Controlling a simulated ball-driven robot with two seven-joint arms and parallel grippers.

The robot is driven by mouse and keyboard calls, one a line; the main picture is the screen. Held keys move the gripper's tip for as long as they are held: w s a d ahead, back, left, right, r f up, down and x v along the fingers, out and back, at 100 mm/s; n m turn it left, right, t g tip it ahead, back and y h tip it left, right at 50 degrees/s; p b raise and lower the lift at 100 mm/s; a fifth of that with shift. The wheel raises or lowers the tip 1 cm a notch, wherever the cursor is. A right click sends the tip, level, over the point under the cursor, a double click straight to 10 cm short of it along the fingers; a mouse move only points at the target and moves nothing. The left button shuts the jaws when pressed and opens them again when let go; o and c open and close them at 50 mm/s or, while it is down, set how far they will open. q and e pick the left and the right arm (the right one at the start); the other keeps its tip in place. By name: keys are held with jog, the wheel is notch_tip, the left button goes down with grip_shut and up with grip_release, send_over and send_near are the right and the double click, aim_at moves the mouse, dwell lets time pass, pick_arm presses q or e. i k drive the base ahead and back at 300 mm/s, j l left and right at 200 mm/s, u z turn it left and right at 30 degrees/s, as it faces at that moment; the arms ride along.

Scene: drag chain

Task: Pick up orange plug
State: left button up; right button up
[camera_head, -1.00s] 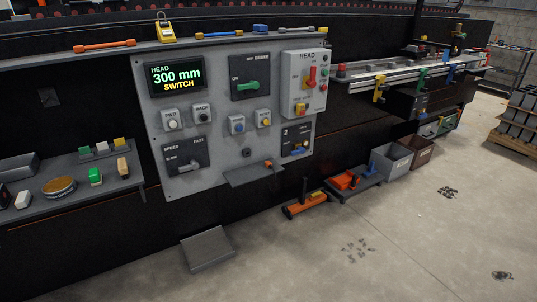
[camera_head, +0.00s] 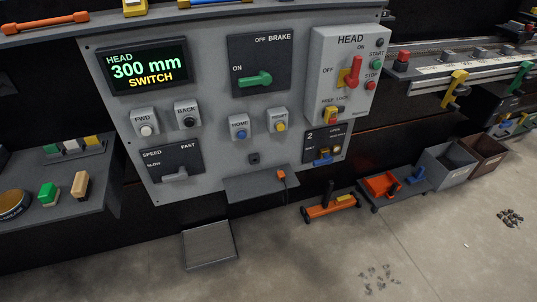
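The orange plug (camera_head: 281,176) is small and sits at the right end of a dark grey shelf (camera_head: 254,188) below the control panel. A dark cable seems to hang down from the plug past the shelf's edge. A small black socket (camera_head: 254,158) is on the lower panel, just above and left of the plug. Neither of my grippers shows in the head view.
The grey control panel (camera_head: 216,90) carries a display, levers and buttons. A shelf with coloured blocks (camera_head: 97,235) juts out at left. Floor in front is mostly clear.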

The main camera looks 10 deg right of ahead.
aim_at(280, 173)
jog(key=i+l+u, duration=0.2)
jog(key=i+l, duration=0.2)
jog(key=i+l+u, duration=0.2)
jog(key=i+l, duration=0.15)
jog(key=l, duration=0.25)
